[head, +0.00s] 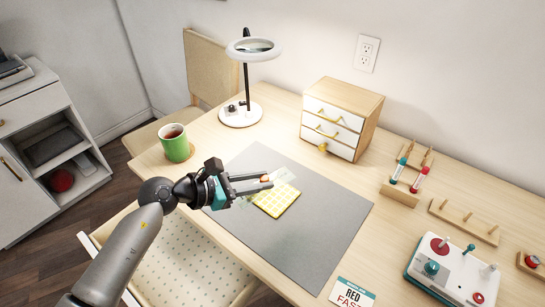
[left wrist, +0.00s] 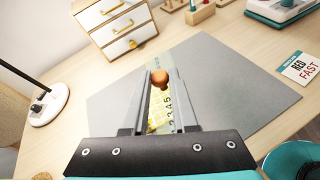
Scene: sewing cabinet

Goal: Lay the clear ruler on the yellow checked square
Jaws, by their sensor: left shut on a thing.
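The clear ruler (head: 284,175) is a see-through strip with an orange-brown knob (left wrist: 159,79). My left gripper (head: 268,181) is shut on this knob, with its fingers on either side. Dark numbers on the ruler (left wrist: 172,124) show between the fingers in the left wrist view. The yellow checked square (head: 278,203) lies on the grey mat, just below and beside the fingertips in the head view. The ruler overlaps it in the left wrist view; whether they touch I cannot tell. The fingers hide part of both. My right gripper is not in view.
The grey mat (head: 318,222) has free room around the square. A green mug (head: 174,146), ring lamp (head: 240,114) and small drawer chest (head: 340,122) stand behind. Spool racks (head: 400,190), a control box (head: 450,270) and a card (head: 352,292) are at the right.

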